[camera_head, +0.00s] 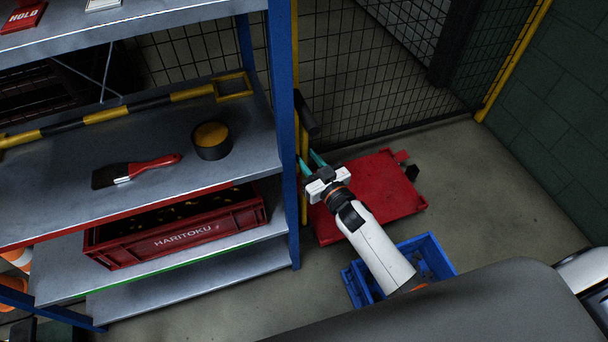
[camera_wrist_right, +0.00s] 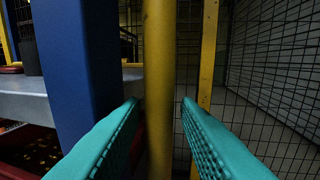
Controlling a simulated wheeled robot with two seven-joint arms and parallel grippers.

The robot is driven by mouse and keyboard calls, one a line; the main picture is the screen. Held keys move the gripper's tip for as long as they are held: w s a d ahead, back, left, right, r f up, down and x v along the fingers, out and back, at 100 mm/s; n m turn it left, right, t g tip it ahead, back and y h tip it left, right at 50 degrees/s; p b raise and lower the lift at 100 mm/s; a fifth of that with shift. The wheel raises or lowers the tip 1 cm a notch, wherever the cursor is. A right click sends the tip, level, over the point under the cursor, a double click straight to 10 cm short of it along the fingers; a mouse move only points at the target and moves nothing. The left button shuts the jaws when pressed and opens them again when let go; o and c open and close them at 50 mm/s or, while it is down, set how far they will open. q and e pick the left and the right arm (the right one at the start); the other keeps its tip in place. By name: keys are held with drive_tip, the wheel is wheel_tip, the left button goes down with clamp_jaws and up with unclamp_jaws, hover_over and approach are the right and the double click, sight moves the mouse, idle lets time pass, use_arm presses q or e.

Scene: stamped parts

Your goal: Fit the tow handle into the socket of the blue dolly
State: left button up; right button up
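A yellow upright pole, which looks like the tow handle (camera_wrist_right: 158,60), stands between my right fingers in the wrist view. In the head view its yellow shaft (camera_head: 303,205) shows beside the blue rack post, with a dark cylinder (camera_head: 307,115) near its top. My right gripper (camera_head: 312,160) has its teal fingers open on both sides of the pole; small gaps show in the wrist view (camera_wrist_right: 160,102). A blue frame or box on the floor, probably the blue dolly (camera_head: 436,254), is partly hidden by my right arm. I cannot make out its socket. My left gripper is not in view.
A blue rack post (camera_head: 283,130) stands close left of the pole. The shelf (camera_head: 75,165) holds a brush, a tape roll and a striped bar; a red crate (camera_head: 180,228) sits below. A red platform (camera_head: 385,190) lies under my right gripper. Mesh fence (camera_head: 370,80) stands behind.

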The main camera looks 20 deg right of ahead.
drive_tip(key=shift+x, duration=1.25)
clamp_jaws()
drive_tip(key=shift+s, duration=0.1)
drive_tip(key=shift+r, duration=0.1)
